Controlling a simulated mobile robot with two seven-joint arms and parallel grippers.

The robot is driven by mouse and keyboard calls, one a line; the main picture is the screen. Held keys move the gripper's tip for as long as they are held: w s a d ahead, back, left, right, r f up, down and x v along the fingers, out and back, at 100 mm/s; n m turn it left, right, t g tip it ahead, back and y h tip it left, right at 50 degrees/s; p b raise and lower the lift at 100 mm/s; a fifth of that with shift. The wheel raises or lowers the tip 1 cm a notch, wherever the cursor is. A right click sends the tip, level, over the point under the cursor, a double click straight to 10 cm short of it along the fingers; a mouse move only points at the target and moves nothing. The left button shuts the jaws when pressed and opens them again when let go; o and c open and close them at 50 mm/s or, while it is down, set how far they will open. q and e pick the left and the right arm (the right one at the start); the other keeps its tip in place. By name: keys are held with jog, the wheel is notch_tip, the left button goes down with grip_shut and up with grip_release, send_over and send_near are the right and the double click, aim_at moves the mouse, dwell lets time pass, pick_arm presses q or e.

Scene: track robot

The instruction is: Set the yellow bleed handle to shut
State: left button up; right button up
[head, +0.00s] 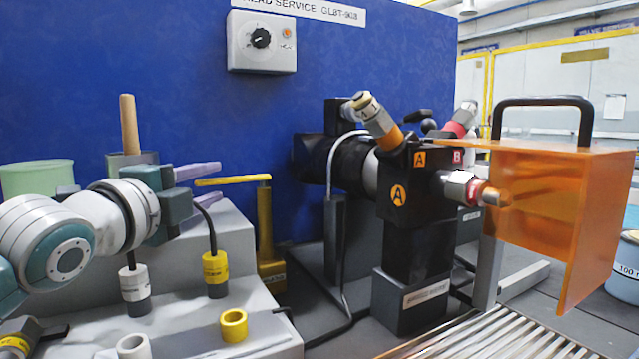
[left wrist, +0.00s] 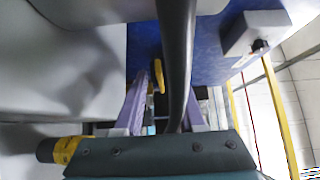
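The yellow bleed handle (head: 232,180) is a level bar on top of an upright yellow post (head: 264,222) with a yellow base, in front of the blue panel. The bar points left, toward my left gripper. My left gripper (head: 210,184) has two purple fingers spread apart, with the bar's free end between or just beyond the tips; I cannot tell whether they touch. In the left wrist view, the handle (left wrist: 158,76) shows between the fingertips, with a black cable across the view. My right gripper is not in view.
A grey stepped block (head: 235,240) lies below the left gripper, bearing a yellow-collared connector (head: 215,274) and a yellow ring (head: 233,325). Right of the handle stands a black valve block (head: 415,185) with an orange guard (head: 560,200). A dial box (head: 262,42) hangs on the panel.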

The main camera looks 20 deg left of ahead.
pick_arm(q)
jog(key=shift+w+a, duration=0.1)
jog(key=shift+w, duration=1.2)
jog(key=shift+c, duration=0.3)
grip_shut()
